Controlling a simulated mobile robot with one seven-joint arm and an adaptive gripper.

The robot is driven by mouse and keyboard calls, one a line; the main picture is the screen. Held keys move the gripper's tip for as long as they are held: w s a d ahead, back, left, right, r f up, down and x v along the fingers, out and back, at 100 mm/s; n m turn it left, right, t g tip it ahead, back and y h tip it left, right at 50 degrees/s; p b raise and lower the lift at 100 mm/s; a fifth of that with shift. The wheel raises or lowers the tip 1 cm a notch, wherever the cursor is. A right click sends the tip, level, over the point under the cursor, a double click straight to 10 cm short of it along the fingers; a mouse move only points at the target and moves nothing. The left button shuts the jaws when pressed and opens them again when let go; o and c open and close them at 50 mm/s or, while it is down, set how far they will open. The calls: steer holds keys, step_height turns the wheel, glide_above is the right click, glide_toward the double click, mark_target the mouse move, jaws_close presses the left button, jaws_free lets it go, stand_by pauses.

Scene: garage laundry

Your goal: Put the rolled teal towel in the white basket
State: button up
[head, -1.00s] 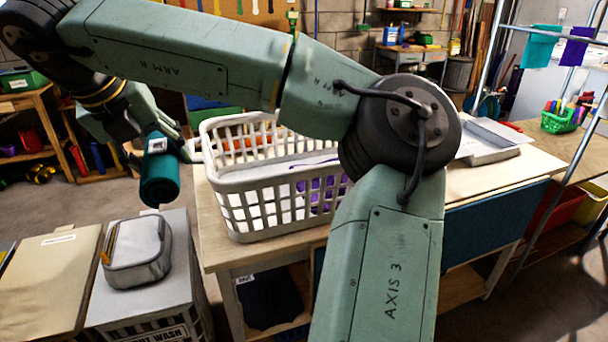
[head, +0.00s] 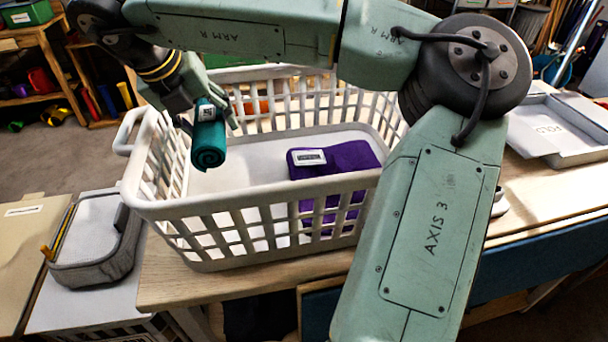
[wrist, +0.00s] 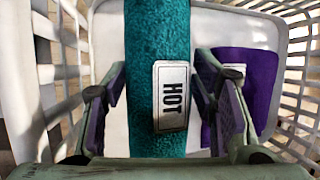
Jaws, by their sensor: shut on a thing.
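The rolled teal towel (head: 208,148) hangs from my gripper (head: 208,108), over the left part of the white basket (head: 250,205). In the wrist view the towel (wrist: 158,60), with a white tag reading HOT, lies between the two fingers of my gripper (wrist: 160,105). The basket's pale floor shows behind the towel. A folded purple cloth (head: 345,157) with a white tag lies inside the basket, to the right of the towel. The towel looks clear of the purple cloth. Its exact height above the basket floor is hard to tell.
The basket stands on a wooden table (head: 165,285). A grey pouch (head: 95,240) sits on a lower surface at the left, beside a beige box lid (head: 25,250). A grey tray (head: 565,130) lies at the right. My arm spans the view above the basket.

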steer(key=shift+w+d+f, duration=0.1)
steer(key=shift+w+f, duration=0.05)
steer(key=shift+f, duration=0.2)
step_height(320, 180, down, 5)
steer(key=shift+f+p, duration=0.2)
steer(key=shift+p, duration=0.65)
steer(key=shift+f+p, duration=0.5)
steer(key=shift+f, duration=1.75)
steer(key=shift+f, duration=0.15)
steer(key=o, duration=1.2)
